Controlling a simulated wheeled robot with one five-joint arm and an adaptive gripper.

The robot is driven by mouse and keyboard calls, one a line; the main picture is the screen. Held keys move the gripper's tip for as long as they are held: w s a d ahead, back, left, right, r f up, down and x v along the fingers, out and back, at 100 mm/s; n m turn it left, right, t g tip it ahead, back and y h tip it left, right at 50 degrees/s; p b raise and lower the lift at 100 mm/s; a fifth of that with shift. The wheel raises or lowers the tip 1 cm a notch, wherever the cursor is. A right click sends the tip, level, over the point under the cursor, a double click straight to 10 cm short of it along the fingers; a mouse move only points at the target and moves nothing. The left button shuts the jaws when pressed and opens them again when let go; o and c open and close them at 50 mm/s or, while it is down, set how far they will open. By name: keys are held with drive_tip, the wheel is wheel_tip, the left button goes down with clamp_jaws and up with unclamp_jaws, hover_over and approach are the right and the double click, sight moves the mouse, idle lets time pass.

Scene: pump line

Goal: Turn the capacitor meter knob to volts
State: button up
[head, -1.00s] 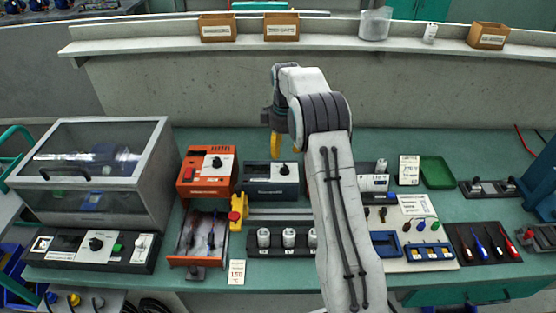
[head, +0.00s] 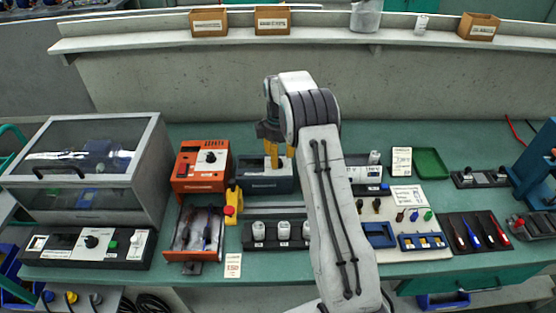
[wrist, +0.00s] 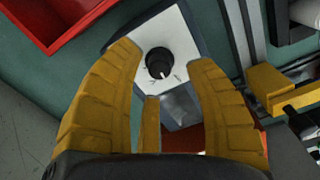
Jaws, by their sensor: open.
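The meter is a dark grey-blue box (head: 252,182) in the middle of the bench. Its lettering is too small to read. In the wrist view its white face (wrist: 183,52) carries a round black knob (wrist: 157,63) with a light pointer mark aimed toward the lower edge of the picture. The scale marks are too small to read. My gripper (head: 281,160) is open above the meter, its yellow fingers pointing down. In the wrist view the open fingers (wrist: 165,58) stand on either side of the knob, with gaps between. In the head view the gripper and arm hide the knob.
An orange instrument (head: 188,177) with its own knob stands left of the meter. A yellow block with a red button (head: 232,205) and a row of white capacitors (head: 259,231) are in front. A glass-lidded case (head: 90,165) stands farther left.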

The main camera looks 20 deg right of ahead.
drive_tip(key=shift+f, duration=1.1)
clamp_jaws()
